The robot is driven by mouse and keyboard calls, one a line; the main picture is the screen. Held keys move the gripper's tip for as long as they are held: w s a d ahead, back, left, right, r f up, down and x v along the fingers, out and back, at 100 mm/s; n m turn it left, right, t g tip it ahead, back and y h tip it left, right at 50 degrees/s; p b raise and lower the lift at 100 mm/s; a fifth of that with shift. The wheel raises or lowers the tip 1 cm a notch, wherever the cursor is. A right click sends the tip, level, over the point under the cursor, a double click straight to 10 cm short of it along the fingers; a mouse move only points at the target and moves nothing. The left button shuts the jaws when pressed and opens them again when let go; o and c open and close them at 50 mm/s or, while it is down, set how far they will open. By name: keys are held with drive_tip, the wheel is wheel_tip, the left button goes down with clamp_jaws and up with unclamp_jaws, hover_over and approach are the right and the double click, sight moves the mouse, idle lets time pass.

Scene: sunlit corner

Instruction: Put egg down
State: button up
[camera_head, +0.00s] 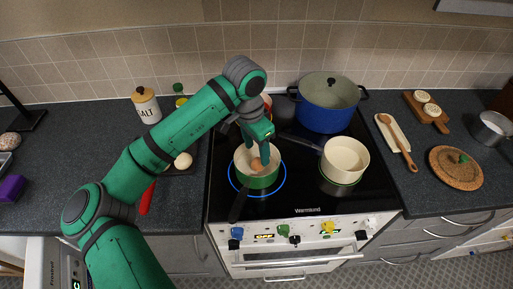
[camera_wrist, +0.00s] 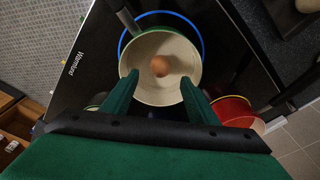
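A brown egg (camera_head: 257,164) is inside a small cream-lined pot with a green outside (camera_head: 262,181). The pot stands on a burner with a glowing blue ring. In the wrist view the egg (camera_wrist: 160,66) shows against the pale inside of the pot (camera_wrist: 152,93). My gripper (camera_head: 261,152) points down over the pot. In the wrist view its two fingers (camera_wrist: 159,80) are wide apart, with clear space between each finger and the egg. How far the fingertips are above the pot floor is hard to tell.
A cream pan (camera_head: 345,157) stands right of the pot, and a large blue pot (camera_head: 328,103) behind it. A red pan (camera_wrist: 232,111) shows near my gripper in the wrist view. A salt jar (camera_head: 146,106) stands left of the stove. The stove's front right is clear.

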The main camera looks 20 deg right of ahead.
sight(256, 160)
idle(0.5)
wheel_tip(256, 160, up, 7)
idle(0.5)
idle(0.3)
